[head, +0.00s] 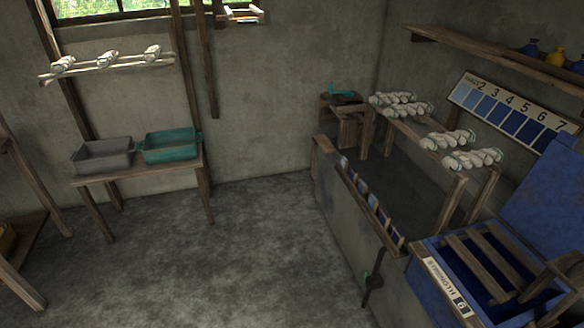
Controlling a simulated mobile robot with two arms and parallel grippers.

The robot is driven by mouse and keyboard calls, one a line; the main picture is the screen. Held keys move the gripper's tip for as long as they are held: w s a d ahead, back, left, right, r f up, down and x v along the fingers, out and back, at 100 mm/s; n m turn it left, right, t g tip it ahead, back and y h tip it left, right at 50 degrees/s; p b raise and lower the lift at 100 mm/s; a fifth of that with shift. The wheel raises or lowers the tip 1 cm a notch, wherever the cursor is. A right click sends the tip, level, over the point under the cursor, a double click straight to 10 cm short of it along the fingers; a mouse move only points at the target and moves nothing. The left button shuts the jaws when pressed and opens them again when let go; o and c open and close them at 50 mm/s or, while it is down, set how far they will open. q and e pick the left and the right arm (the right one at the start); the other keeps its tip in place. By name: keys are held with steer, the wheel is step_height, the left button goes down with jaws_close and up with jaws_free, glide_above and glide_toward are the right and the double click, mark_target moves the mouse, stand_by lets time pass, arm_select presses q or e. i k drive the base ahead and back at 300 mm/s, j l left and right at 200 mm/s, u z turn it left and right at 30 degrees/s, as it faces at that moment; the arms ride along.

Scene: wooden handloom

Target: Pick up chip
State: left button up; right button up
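No loose chip can be made out for certain. Several small blue-and-pale pieces (372,203), possibly chips, stand in a row along the near wooden rim of the grey vat at the right. A shade chart (512,112) with numbered blue squares hangs on the right wall; numbers 2 to 7 are readable. Neither of my grippers shows in the head view.
White yarn skeins (460,149) lie on a wooden rack over the vat (345,217). A blue vat (435,292) with a "STRENGTH 6" sign (447,287) stands front right. Grey (103,156) and teal (171,146) trays sit on a table at left. The middle floor (235,245) is clear.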

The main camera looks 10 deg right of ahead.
mark_target(363, 187)
steer(key=i+j, duration=0.15)
steer(key=i, duration=0.7)
steer(key=i+j+u, duration=0.1)
steer(key=i, duration=0.75)
steer(key=i+j+z, duration=0.1)
steer(key=i+z, duration=0.35)
steer(key=i+j+z, duration=0.15)
steer(key=z, duration=0.25)
steer(key=i+j+z, duration=0.6)
steer(key=z, duration=0.25)
steer(key=j, duration=0.1)
